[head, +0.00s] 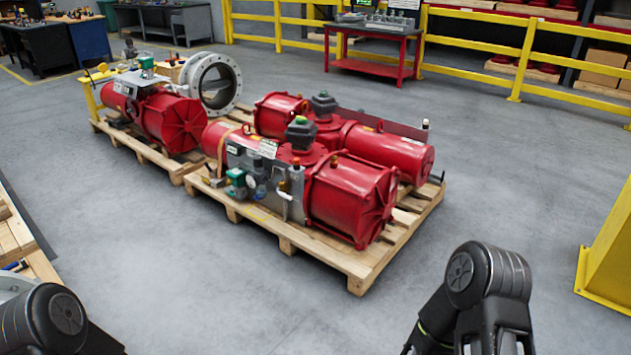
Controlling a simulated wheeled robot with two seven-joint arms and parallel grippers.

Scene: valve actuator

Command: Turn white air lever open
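Red valve actuators lie on wooden pallets on the floor ahead. The front actuator (345,200) has a grey panel with small fittings, gauges and tubing on its near side. A small white lever-like part (284,196) shows on that panel, next to a brass-coloured fitting; its exact position is too small to tell. My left arm shows only as a black joint at the bottom left, and its gripper is out of frame. My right arm shows as black links at the bottom right, well apart from the actuator, and no gripper fingers can be made out.
The near pallet (330,266) sticks out around the actuators. A second pallet (147,150) behind left bears another actuator and a grey valve body (215,84). Yellow railing (523,60) and a red bench (372,68) stand behind. A yellow post (608,255) stands right. The floor between is clear.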

